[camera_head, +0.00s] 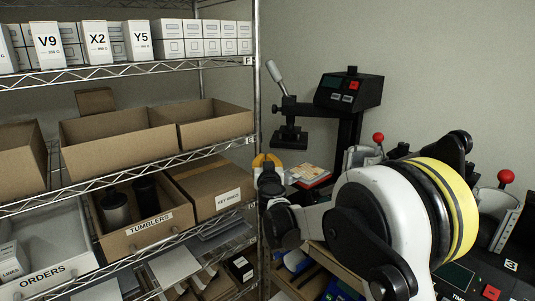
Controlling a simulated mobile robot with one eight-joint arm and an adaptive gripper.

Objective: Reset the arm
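My arm (380,220) fills the lower right of the head view, white and black with a yellow band. It reaches left to my gripper (268,161), small, with orange-yellow parts, in front of the shelf's right post. The gripper is above the lower shelf level and left of the press. No object shows in it, but its fingers are too small to tell whether they are open or shut. A black press (349,91) with a grey-handled lever (277,77) stands behind it, against the wall.
A wire shelf on the left holds labelled white boxes (98,43), open cardboard boxes (118,133), a TUMBLERS bin (146,224) with dark tumblers, a KEY RINGS box (213,187) and an ORDERS bin (40,245). Red-knobbed machines (505,178) stand at right, close behind my arm.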

